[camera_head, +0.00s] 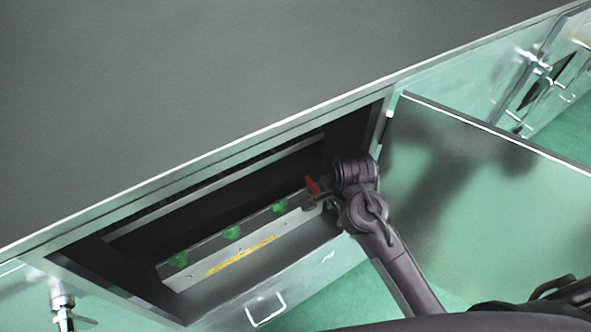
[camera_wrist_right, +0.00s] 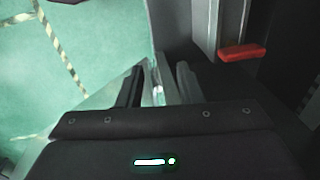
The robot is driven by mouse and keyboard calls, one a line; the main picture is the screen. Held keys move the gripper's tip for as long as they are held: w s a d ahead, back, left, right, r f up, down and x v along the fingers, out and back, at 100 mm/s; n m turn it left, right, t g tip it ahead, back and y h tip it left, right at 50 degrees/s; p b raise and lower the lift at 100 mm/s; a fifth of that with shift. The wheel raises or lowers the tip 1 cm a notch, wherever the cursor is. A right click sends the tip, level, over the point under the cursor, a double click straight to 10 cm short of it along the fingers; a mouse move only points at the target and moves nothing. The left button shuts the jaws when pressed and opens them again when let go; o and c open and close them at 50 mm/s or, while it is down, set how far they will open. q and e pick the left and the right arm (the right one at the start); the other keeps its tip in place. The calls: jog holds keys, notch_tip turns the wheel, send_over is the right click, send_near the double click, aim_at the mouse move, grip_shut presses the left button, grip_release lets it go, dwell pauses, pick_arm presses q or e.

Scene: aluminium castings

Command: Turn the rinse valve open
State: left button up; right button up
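A grey panel (camera_head: 205,268) in the open cabinet bay carries three green valve handles (camera_head: 232,232) and one red handle (camera_head: 312,184) at its right end. No label that I can read marks which is the rinse valve. My right gripper (camera_head: 314,201) is beside the red handle and partly blends into the dark bay. In the right wrist view its two fingers (camera_wrist_right: 158,72) are apart, with a pale metal edge visible between or beyond them. The red handle (camera_wrist_right: 243,52) lies to the right of the fingers, outside them. My left gripper is not in view.
A dark countertop (camera_head: 200,90) covers the upper left above the bay. Below the panel is a front with a bar handle (camera_head: 265,307). An open green door panel (camera_head: 480,190) stands right of my arm. A metal fitting (camera_head: 62,302) is at lower left.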

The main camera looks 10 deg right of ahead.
jog(key=w+a+r+m, duration=0.1)
jog(key=w+m, duration=0.1)
notch_tip(320, 180, up, 4)
jog(key=f+m+g, duration=0.1)
jog(key=m, duration=1.2)
send_over(315, 186)
jog(key=shift+s+r, duration=0.25)
jog(key=shift+s, duration=0.1)
jog(key=shift+w+r+m+g, duration=0.2)
jog(key=shift+w+m+g, duration=0.15)
jog(key=shift+m, duration=0.85)
jog(key=shift+f, duration=3.85)
grip_shut()
